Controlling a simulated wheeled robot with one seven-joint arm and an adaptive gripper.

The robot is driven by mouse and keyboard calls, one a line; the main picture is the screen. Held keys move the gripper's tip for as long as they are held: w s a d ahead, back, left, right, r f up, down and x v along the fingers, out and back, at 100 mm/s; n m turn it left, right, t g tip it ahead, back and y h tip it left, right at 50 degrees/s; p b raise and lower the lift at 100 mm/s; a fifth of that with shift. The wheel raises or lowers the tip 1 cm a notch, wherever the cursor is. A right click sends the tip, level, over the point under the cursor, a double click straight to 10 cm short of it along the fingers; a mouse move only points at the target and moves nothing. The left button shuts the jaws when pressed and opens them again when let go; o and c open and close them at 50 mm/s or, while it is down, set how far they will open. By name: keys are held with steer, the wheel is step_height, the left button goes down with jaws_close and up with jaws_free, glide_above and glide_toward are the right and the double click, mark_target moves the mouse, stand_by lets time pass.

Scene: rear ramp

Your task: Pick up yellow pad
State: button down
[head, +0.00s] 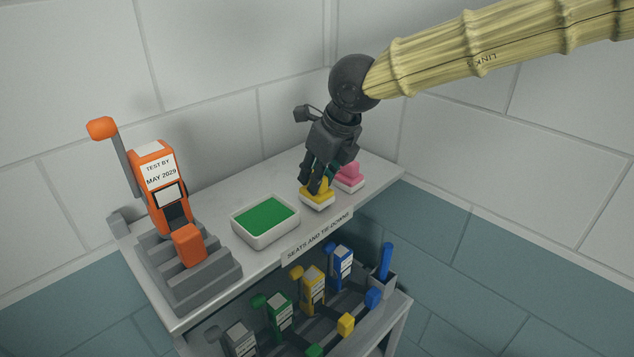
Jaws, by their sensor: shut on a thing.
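The yellow pad (318,200) has a yellow upper part and a white base. It sits at the front edge of the grey shelf top, right of the green tray. My gripper (317,186) reaches down over it from above, with its fingers shut on the yellow upper part. The fingers and palm hide some of the pad. The white base looks at or very near the shelf surface; I cannot tell if there is a gap. A similar pink pad (349,177) stands just behind and to the right, close to my gripper.
A white tray with a green surface (266,219) lies left of the yellow pad. An orange labelled device (160,180) stands on a grey stepped holder at the left. Several coloured buckle-like devices (313,288) stand on the lower shelf. Tiled walls (210,100) close off the back.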

steer(key=shift+s+r+b, duration=0.2)
steer(key=shift+r+b, duration=0.3)
steer(key=shift+r, duration=0.75)
steer(key=s+d+b, duration=0.1)
steer(key=s+b, duration=0.1)
steer(key=s, duration=0.5)
steer(key=s+d+r+b, duration=0.1)
steer(key=s+d+b, duration=0.1)
steer(key=s, duration=0.6)
steer(key=shift+s+r, duration=0.25)
steer(key=c, duration=1.8)
jaws_free()
steer(key=c, duration=0.4)
steer(key=shift+o, duration=0.2)
steer(key=shift+w, duration=0.1)
